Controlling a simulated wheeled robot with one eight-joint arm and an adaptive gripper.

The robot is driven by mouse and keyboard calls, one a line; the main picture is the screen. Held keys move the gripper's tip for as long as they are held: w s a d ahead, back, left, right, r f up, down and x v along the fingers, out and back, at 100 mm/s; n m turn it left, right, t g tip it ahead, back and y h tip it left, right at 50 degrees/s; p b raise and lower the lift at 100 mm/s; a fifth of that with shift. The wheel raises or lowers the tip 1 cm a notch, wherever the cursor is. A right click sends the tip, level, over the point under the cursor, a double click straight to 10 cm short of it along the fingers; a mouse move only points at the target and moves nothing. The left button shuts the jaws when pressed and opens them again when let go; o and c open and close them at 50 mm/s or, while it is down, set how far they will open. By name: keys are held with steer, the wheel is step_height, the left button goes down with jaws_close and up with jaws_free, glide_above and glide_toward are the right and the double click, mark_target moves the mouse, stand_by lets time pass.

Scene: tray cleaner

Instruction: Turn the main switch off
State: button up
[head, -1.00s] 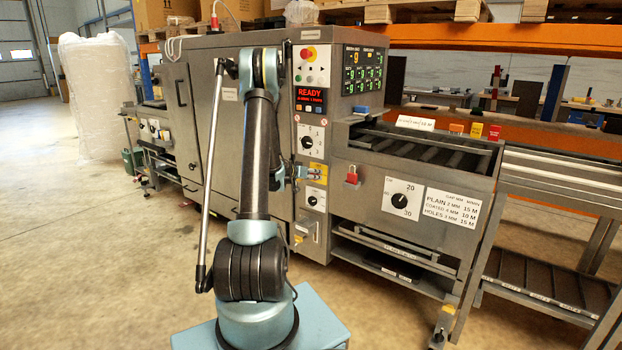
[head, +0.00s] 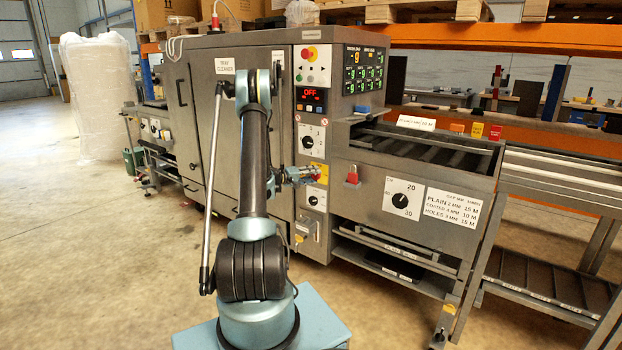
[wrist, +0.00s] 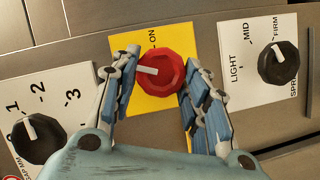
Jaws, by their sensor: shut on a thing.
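The main switch is a red knob (wrist: 160,75) with a white pointer, on a yellow plate (wrist: 150,109) marked "ON" in the wrist view. The pointer is turned away from the "ON" mark, toward picture left. My gripper (wrist: 162,64) has one blue finger on each side of the knob and is shut on it. In the head view my gripper (head: 311,174) is at the yellow plate on the machine's control column and covers the knob. The display (head: 310,94) above reads "OFF" in red. Any other mark on the plate is hidden.
A black gap knob (wrist: 38,138) and a black spray knob (wrist: 279,64) flank the yellow plate. A red emergency button (head: 308,53) is higher on the column. Open floor lies left of my base.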

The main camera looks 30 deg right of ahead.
steer(key=shift+w+a+f+n+g+h, duration=0.15)
steer(key=shift+n+h, duration=0.25)
steer(key=shift+n, duration=0.6)
steer(key=shift+s+d+f+n+g+h, duration=0.15)
steer(key=shift+n+h, duration=0.25)
steer(key=shift+n, duration=0.6)
steer(key=shift+w+a, duration=0.1)
steer(key=o, duration=1)
steer(key=a, duration=1.2)
steer(key=shift+f, duration=0.1)
